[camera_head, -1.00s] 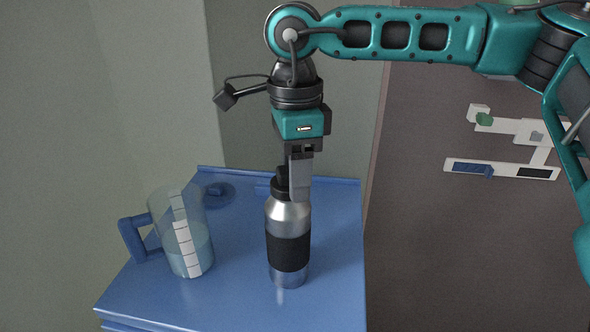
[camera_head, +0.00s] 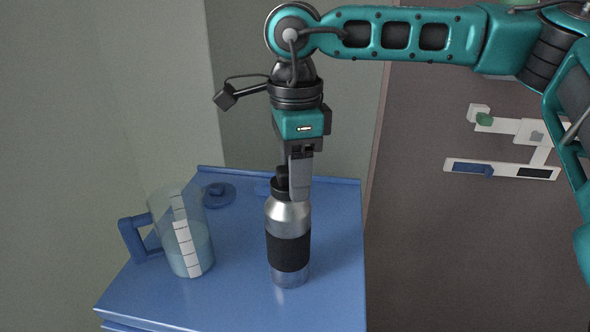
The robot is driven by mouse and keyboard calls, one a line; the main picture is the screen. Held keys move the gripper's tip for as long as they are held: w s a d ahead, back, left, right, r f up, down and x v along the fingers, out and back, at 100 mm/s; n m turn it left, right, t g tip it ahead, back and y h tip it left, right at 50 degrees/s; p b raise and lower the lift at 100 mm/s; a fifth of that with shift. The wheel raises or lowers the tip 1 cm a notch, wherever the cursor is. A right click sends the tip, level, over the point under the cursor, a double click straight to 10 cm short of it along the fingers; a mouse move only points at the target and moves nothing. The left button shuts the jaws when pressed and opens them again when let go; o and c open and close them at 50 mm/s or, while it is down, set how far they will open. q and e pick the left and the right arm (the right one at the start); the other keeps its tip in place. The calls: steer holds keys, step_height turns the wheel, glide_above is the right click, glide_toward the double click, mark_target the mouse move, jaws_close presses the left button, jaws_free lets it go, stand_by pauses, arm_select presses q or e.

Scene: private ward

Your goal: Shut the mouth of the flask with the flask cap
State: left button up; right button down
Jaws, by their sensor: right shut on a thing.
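The flask (camera_head: 289,216) stands upright on the blue cabinet top, silver with a black band around its middle. The black flask cap (camera_head: 280,186) is at the flask's mouth, partly hidden by a gripper finger. My right gripper (camera_head: 296,190) points straight down over the flask and is shut on the cap. I cannot tell whether the cap is fully seated on the mouth. My left gripper is not in view.
A clear jug (camera_head: 188,240) with a blue handle stands left of the flask on the blue cabinet top (camera_head: 235,290). A round blue lid (camera_head: 217,194) lies behind the jug. The cabinet top's front and right are clear.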

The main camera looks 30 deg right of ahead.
steer(key=shift+f, duration=0.15)
steer(key=shift+f+m+b, duration=0.1)
steer(key=shift+m+b, duration=0.25)
steer(key=shift+m, duration=0.05)
steer(key=shift+s+m+b, duration=0.15)
steer(key=shift+m+b, duration=0.4)
steer(key=shift+m, duration=0.65)
steer(key=shift+s+a+m, duration=0.1)
steer(key=shift+m, duration=0.8)
steer(key=m+b, duration=0.1)
steer(key=m, duration=0.1)
steer(key=shift+a+m+b, duration=0.1)
steer(key=shift+m+b, duration=0.2)
steer(key=shift+s+a+m+b, duration=0.1)
steer(key=shift+m+b, duration=0.25)
steer(key=shift+m, duration=0.95)
steer(key=shift+c, duration=1.9)
jaws_free()
